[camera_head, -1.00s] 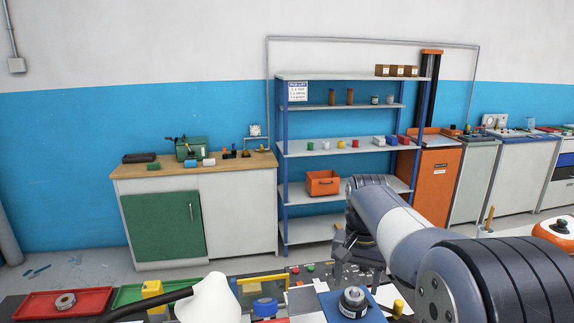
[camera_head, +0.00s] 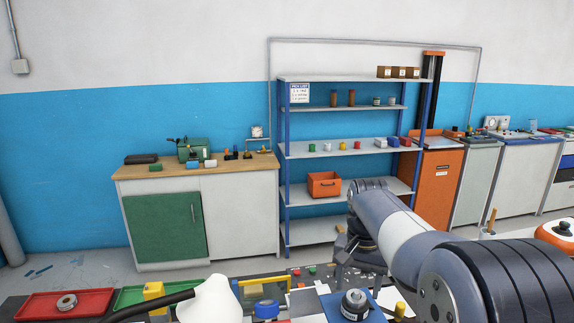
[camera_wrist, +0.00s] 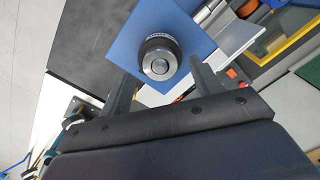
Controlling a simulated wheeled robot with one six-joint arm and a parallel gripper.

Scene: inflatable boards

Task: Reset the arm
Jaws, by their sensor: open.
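My arm reaches in from the lower right of the head view. My gripper (camera_head: 352,262) hangs over the near bench there, partly hidden by my own arm. In the wrist view my gripper (camera_wrist: 160,85) has its two fingers spread apart, with nothing held between them. A dark round knob-like part with a silver top (camera_wrist: 160,58) sits on a blue square plate (camera_wrist: 185,22) beyond the fingertips. The same part (camera_head: 354,304) shows in the head view, on the bench.
The near bench holds a red tray (camera_head: 35,306), a yellow block (camera_head: 154,292), a blue round piece (camera_head: 266,309) and a white rounded object (camera_head: 212,300). Behind stand a cabinet (camera_head: 240,215) with a green door and a shelf rack (camera_head: 340,150) with small items and an orange bin (camera_head: 324,185).

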